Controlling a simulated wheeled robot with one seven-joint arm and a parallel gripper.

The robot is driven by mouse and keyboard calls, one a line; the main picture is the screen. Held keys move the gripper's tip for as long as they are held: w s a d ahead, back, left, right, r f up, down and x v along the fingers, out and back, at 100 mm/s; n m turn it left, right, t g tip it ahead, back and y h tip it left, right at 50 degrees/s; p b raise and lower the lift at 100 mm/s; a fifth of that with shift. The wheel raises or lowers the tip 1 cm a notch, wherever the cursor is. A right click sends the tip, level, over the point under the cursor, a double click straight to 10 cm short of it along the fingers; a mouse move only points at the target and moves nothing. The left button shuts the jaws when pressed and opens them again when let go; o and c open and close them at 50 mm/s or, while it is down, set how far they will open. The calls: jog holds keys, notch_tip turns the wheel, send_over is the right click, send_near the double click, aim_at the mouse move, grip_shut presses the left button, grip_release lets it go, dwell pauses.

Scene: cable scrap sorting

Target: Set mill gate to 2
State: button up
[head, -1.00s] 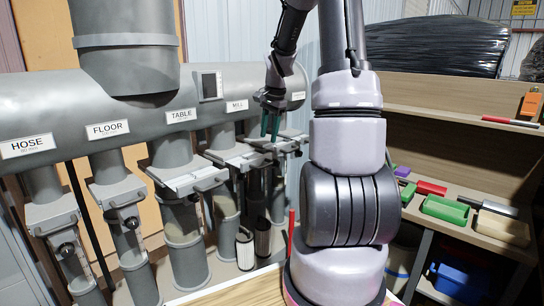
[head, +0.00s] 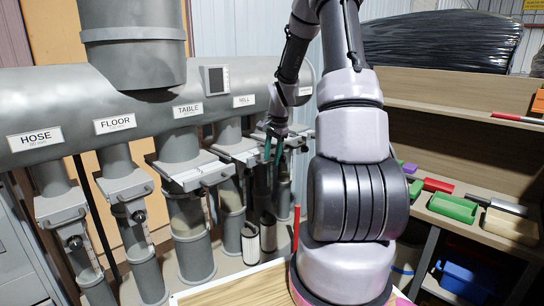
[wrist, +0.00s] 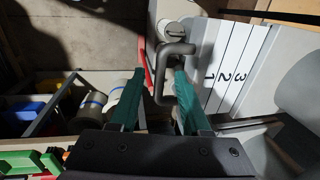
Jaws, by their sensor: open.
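The mill gate (head: 233,151) is a grey slide plate on the pipe under the MILL label (head: 243,100). My gripper (head: 273,152) is beside it, at its right, with teal fingers pointing down. In the wrist view my gripper (wrist: 158,85) is open. A grey loop handle (wrist: 175,50) lies ahead of the fingers, overlapping the right fingertip; I cannot tell contact. Right of the handle, a pale plate (wrist: 229,62) carries the marks 1, 2 and 3. The fingers are not closed on the handle.
The table gate (head: 190,172) is left of the mill gate, and another gated pipe (head: 284,165) stands to its right.

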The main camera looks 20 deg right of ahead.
grip_shut()
dwell(1.4)
